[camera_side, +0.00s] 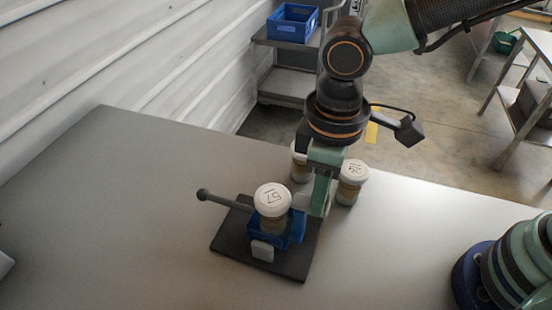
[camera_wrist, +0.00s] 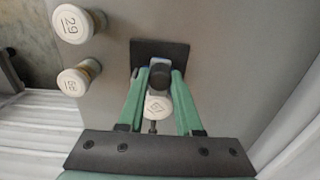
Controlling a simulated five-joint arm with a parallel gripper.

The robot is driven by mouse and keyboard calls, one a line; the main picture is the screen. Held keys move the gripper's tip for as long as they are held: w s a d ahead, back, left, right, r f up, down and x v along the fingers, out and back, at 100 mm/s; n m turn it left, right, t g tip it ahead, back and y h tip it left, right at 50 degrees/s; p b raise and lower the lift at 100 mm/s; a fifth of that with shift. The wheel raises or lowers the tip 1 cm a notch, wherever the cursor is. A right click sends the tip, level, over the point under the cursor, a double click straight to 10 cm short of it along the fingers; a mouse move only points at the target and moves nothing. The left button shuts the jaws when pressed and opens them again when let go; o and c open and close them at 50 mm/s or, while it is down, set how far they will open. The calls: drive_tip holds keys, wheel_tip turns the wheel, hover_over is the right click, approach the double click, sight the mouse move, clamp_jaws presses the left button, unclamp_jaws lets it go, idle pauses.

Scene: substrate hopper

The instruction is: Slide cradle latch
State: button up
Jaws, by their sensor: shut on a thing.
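A blue cradle (camera_side: 262,232) sits on a dark base plate (camera_side: 293,268), which also shows in the wrist view (camera_wrist: 160,46). A rod with a dark ball end (camera_side: 203,195) sticks out to the left. A pale block (camera_side: 262,250) is at the cradle's front. My gripper (camera_side: 316,210) is down at the cradle's far right side. In the wrist view its green fingers (camera_wrist: 160,76) flank a dark round piece (camera_wrist: 160,79), seemingly the cradle latch, and are shut on it. Their contact is partly hidden.
Two white-lidded jars stand close behind my gripper: one marked 29 (camera_side: 353,180) and one partly hidden by it (camera_side: 299,162). The grey table (camera_side: 120,215) is clear to the left and front. A corrugated wall (camera_side: 90,60) runs along the left.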

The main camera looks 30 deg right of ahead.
sight(299, 200)
drive_tip(key=shift+w+a, duration=1.15)
drive_tip(key=o, duration=0.9)
wheel_tip(299, 200, up, 7)
